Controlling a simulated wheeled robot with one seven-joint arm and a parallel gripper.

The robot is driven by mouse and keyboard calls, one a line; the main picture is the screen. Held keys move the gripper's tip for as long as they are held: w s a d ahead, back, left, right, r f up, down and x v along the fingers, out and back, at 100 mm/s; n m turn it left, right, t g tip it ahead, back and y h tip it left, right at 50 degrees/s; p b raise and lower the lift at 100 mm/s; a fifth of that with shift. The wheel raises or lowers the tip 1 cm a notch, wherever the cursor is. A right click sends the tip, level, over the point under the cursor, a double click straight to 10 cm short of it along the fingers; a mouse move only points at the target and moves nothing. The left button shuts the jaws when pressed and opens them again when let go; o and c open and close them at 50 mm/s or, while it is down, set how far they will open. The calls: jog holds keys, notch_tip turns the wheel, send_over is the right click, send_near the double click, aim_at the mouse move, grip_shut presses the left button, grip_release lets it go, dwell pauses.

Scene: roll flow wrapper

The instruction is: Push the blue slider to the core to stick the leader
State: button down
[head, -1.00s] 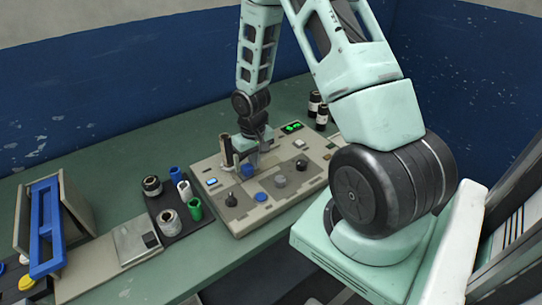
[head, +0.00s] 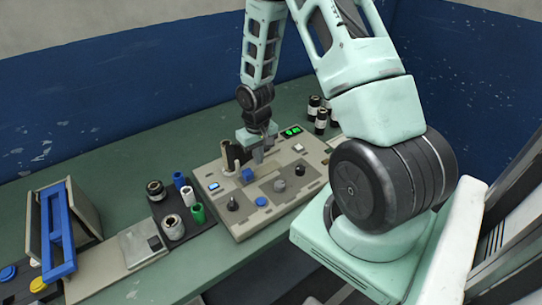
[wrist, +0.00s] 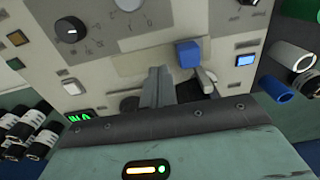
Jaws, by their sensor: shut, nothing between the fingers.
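The blue slider (head: 248,175) is a small block on the beige machine panel (head: 283,205), near its back left. It also shows in the wrist view (wrist: 188,53), right of the fingers. My gripper (head: 258,157) is shut and empty, low over the back of the panel. In the wrist view its fingertips (wrist: 156,74) are together, with a visible gap between them and the slider. A brown upright cylinder (head: 227,155) stands left of the gripper; I cannot tell if it is the core. A pale peg (wrist: 207,80) stands beside the slider. No leader can be made out.
A dark tray (head: 179,222) with several spools stands left. Dark bottles (head: 321,120) stand behind right. A blue-framed stand (head: 58,230) is at far left.

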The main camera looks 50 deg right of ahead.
notch_tip(320, 180, up, 4)
jog(key=p, duration=0.3)
jog(key=shift+r, duration=0.15)
dwell(0.4)
jog(key=s+a+r+n+b, duration=0.1)
jog(key=a+r+n, duration=0.1)
jog(key=a+r, duration=0.5)
jog(key=s+a+r+n, duration=0.1)
jog(key=a+r+n, duration=0.15)
jog(key=a, duration=0.85)
jog(key=s+a+r+n+b, duration=0.1)
jog(key=s+a+r+n, duration=0.2)
jog(key=s+a, duration=0.3)
jog(key=s+a+r+n+b, duration=0.1)
jog(key=s+a+r+n, duration=0.2)
jog(key=s, duration=0.8)
jog(key=a+r, duration=0.2)
jog(key=a, duration=0.2)
jog(key=shift+s+a+y, duration=0.2)
jog(key=shift+a+y, duration=0.1)
jog(key=shift+r, duration=0.1)
